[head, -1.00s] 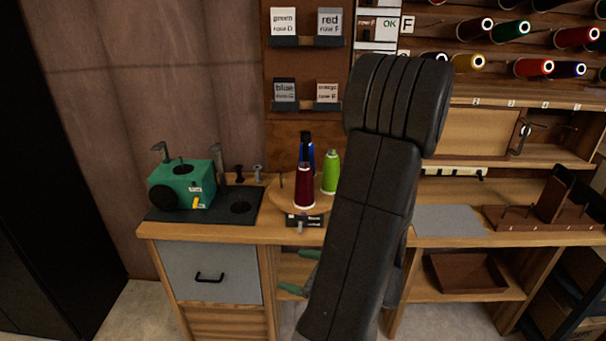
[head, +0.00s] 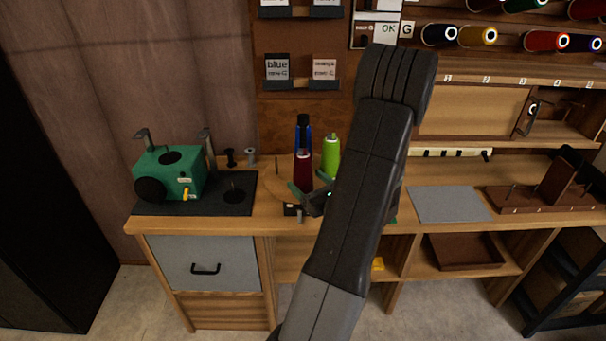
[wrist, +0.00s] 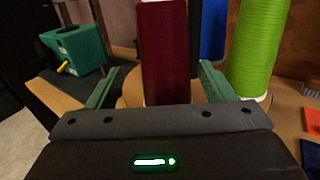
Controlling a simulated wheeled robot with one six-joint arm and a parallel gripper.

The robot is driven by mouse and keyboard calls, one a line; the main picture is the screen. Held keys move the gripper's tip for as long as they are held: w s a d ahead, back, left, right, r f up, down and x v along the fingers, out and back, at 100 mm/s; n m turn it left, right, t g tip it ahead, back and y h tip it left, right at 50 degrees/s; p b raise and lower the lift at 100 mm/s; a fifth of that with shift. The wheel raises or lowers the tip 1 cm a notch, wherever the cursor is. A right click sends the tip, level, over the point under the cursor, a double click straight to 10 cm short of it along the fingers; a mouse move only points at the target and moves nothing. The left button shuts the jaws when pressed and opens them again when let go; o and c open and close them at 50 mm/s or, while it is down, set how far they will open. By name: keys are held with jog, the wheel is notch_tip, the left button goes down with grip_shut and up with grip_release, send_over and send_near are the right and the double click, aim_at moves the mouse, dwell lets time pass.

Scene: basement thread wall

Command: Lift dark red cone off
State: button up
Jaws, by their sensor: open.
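The dark red cone (head: 303,168) stands upright on a round wooden stand on the bench, in front of a blue cone (head: 303,132) and left of a lime green cone (head: 331,153). In the wrist view the dark red cone (wrist: 163,50) rises between the two green fingers of my gripper (wrist: 158,85). The fingers are open, one on each side, with visible gaps to the cone. The cone's base is partly hidden behind the gripper body. In the head view my gripper (head: 312,192) is at the cone's lower front, partly hidden by my arm.
A green machine (head: 170,173) on a dark mat stands left of the cones. The lime green cone (wrist: 258,45) is close beside the right finger in the wrist view. A grey mat (head: 448,204) lies right of my arm. Racked spools fill the upper right.

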aim_at(300, 174)
jog(key=shift+d+f+p+x, duration=0.1)
jog(key=shift+f+p+x, duration=0.2)
jog(key=shift+x, duration=1.1)
jog(key=shift+d+f+p+x, duration=0.15)
jog(key=shift+p+x, duration=0.2)
jog(key=shift+x, duration=1)
jog(key=shift+w, duration=0.2)
jog(key=shift+r, duration=0.1)
jog(key=shift+c, duration=0.3)
jog(key=c, duration=1.1)
